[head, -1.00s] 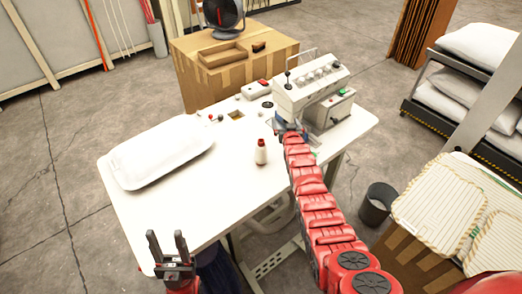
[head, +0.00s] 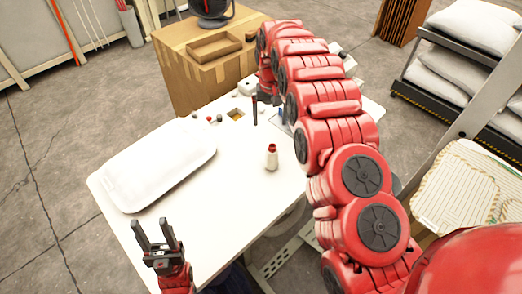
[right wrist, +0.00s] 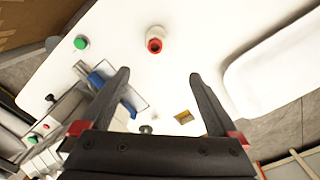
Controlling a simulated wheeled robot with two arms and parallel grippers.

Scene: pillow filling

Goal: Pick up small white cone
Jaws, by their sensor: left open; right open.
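The small white cone (head: 271,160) with a red top stands upright on the white table (head: 235,195), right of the pillow. In the right wrist view the cone (right wrist: 155,40) is beyond the open fingertips, roughly centred between them. My right gripper (right wrist: 160,75) is open and empty. In the head view my right gripper (head: 267,108) hangs over the back of the table, behind the cone and apart from it, partly hidden by my arm. My left gripper (head: 152,224) is open and empty at the table's front left edge, far from the cone.
A white pillow (head: 158,165) lies on the table's left. The sewing machine is mostly hidden behind my right arm; part of it shows in the right wrist view (right wrist: 50,130). A cardboard box (head: 190,75) stands behind the table. The table around the cone is clear.

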